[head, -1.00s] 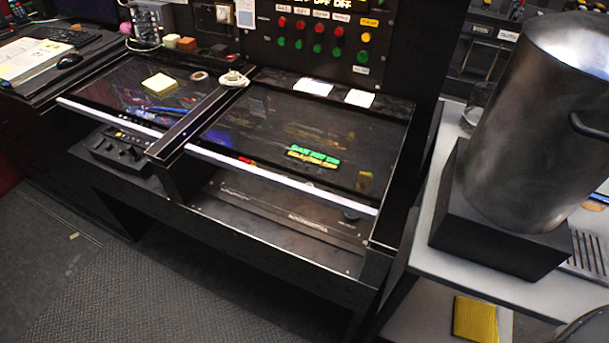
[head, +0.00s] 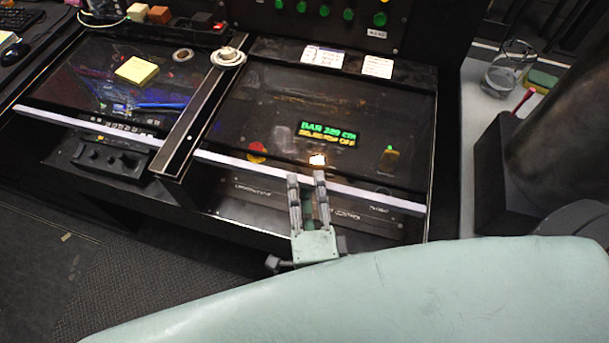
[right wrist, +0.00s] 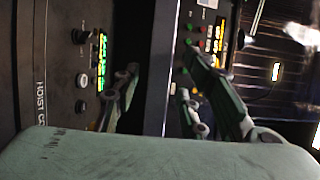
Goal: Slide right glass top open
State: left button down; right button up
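The right glass top (head: 255,105) is a dark, reflective pane on the right half of the console in the head view. A pale strip (head: 380,193) runs along its front edge, and a dark centre rail (head: 197,118) borders its left side. A lit green and yellow display (head: 328,134) shows through it. My right gripper (head: 306,178) is at the middle of this front strip, its two fingers apart. In the right wrist view the open fingers (right wrist: 160,65) lie on either side of a grey strip; contact is unclear. My left gripper is not in view.
The left glass top (head: 90,75) carries yellow sticky notes (head: 136,70). A white round object (head: 228,57) sits on the rail's far end. White cards (head: 322,56) lie behind the right pane. A large dark metal pot (head: 560,130) stands to the right.

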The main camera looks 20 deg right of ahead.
jog(key=shift+x, duration=1.1)
jog(key=shift+w, duration=0.15)
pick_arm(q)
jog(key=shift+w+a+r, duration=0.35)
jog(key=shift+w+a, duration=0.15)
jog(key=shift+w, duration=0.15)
pick_arm(e)
grip_shut()
